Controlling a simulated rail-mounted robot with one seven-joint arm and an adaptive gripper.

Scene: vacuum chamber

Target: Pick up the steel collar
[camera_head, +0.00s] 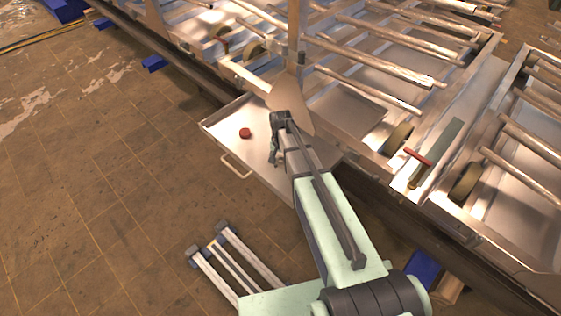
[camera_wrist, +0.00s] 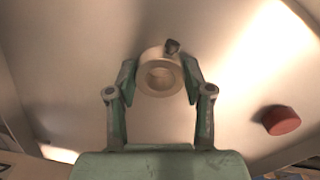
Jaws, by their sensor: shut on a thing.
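The steel collar (camera_wrist: 150,83) is a pale ring with a central hole and a small dark piece on its upper right rim, seen in the wrist view. My gripper (camera_wrist: 160,76) is shut on it, with one green-and-grey finger on each side. In the head view my gripper (camera_head: 274,160) is over the metal tray and the collar is hard to make out behind my arm. I cannot tell whether the collar touches the tray or hangs just above it.
A red round piece (camera_head: 245,133) lies on the tray (camera_head: 215,128), and also shows in the wrist view (camera_wrist: 281,120). The tray has a front handle (camera_head: 236,168). Metal frames with rollers (camera_head: 390,65) stand behind and to the right. Open tiled floor (camera_head: 110,190) lies left.

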